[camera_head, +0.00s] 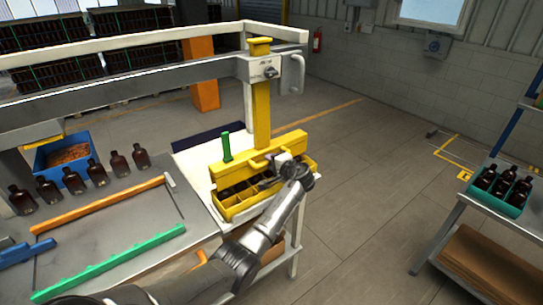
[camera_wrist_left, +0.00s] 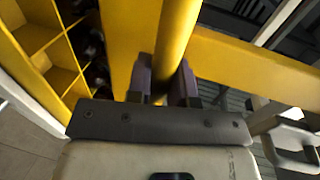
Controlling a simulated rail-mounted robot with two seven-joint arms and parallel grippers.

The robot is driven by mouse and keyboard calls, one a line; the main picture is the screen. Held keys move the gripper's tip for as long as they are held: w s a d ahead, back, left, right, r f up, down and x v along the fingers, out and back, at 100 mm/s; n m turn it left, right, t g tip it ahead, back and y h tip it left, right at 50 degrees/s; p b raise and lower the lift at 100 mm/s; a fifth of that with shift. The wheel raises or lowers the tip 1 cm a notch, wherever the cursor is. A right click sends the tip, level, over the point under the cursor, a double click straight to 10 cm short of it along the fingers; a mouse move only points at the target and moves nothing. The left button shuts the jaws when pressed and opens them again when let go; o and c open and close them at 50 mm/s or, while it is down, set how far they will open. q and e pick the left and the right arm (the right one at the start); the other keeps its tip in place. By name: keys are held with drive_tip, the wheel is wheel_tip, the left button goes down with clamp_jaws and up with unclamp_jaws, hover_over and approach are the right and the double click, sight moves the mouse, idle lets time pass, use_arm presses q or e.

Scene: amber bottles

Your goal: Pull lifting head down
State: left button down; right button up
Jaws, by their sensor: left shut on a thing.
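The yellow lifting head (camera_head: 240,163) is a horizontal beam below the yellow upright (camera_head: 261,105) at the end of the grey rail. It sits low, just above a yellow divided crate (camera_head: 232,212); dark shapes show in the crate's compartments. My left gripper (camera_head: 272,165) is at the front of the head, with the wrist partly hiding it. In the left wrist view, my gripper's dark fingers (camera_wrist_left: 165,85) are shut on a yellow handle bar (camera_wrist_left: 177,35) of the head. The yellow compartments (camera_wrist_left: 38,38) show at the left there. My right gripper is not in view.
Several amber bottles (camera_head: 73,181) stand at the left by a blue bin (camera_head: 65,152). An orange bar (camera_head: 100,205) and a green toothed bar (camera_head: 115,262) lie on the table. A green crate of bottles (camera_head: 497,197) stands on the right shelf. Floor between is clear.

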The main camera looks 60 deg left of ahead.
use_arm(q)
drive_tip(key=shift+f+b, duration=0.45)
drive_tip(key=shift+f, duration=1)
drive_tip(key=c, duration=1.3)
unclamp_jaws()
drive_tip(key=shift+o, duration=1.4)
drive_tip(key=shift+r, duration=0.15)
drive_tip(key=shift+d, duration=0.1)
drive_tip(key=v, duration=1.3)
drive_tip(key=shift+d+b, duration=0.35)
